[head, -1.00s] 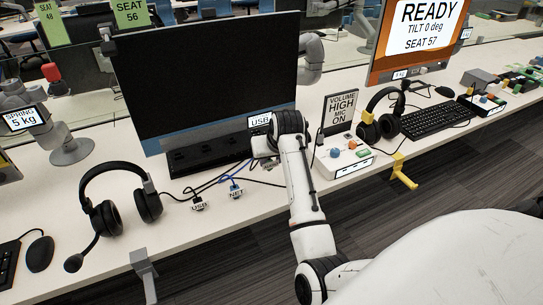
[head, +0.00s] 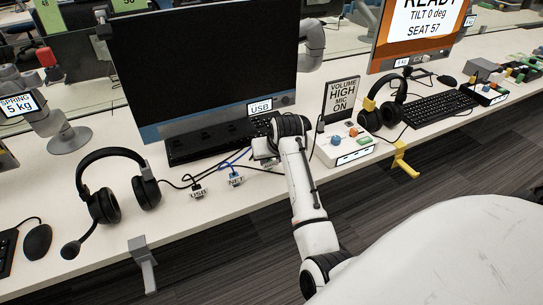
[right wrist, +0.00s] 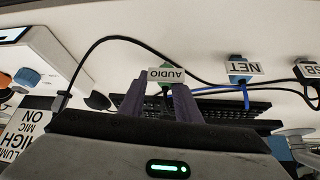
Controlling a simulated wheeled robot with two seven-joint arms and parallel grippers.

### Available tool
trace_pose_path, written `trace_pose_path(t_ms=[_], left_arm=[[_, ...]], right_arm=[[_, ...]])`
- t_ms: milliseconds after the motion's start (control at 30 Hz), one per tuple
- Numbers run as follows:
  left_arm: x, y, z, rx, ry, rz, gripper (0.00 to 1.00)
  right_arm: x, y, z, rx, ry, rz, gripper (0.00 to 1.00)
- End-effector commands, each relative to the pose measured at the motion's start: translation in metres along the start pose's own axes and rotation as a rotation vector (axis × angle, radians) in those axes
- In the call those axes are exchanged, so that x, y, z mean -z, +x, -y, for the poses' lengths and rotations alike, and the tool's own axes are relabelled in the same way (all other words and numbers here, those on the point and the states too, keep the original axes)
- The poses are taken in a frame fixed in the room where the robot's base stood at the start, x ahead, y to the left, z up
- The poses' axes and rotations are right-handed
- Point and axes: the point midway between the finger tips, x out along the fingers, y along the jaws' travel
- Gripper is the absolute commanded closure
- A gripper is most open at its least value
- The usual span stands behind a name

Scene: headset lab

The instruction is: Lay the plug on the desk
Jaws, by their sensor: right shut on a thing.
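My right gripper (right wrist: 168,90) is shut on the plug (right wrist: 166,75), which has a white AUDIO label and a green edge, with a cable attached. In the right wrist view the plug sits between the two purple fingertips, over the white desk (right wrist: 205,58). In the head view my right gripper (head: 264,152) is low over the desk (head: 225,205), in front of the monitor. The wrist hides most of the plug there. I cannot tell if the plug touches the desk. My left gripper is not in view.
USB (head: 198,193) and NET (head: 236,181) plugs lie left of the gripper. A control box (head: 343,147) stands to the right. Bare desk shows near the front edge.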

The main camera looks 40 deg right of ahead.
Motion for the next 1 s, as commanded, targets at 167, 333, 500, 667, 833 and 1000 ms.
trace_pose_path(t_ms=[167, 333, 500, 667, 833, 1000], left_arm=[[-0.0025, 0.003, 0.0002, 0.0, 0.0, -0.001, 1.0], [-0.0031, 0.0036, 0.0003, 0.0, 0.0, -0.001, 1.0], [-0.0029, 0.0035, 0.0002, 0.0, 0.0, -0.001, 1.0], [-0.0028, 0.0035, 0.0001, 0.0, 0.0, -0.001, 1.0], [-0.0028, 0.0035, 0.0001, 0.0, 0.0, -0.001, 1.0], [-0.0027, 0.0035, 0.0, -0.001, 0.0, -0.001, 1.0]], right_arm=[[-0.0054, 0.0082, -0.0002, 0.0, 0.0, 0.0, 0.91], [-0.0074, 0.0112, -0.0002, 0.0, 0.0, 0.0, 0.91], [-0.0073, 0.0111, -0.0002, 0.0, 0.0, 0.0, 0.91], [-0.0072, 0.0111, -0.0002, 0.0, 0.0, 0.0, 0.55], [-0.0072, 0.011, -0.0002, 0.0, 0.0, 0.0, 0.48], [-0.0073, 0.0111, -0.0001, 0.0, 0.0, 0.0, 0.48]])
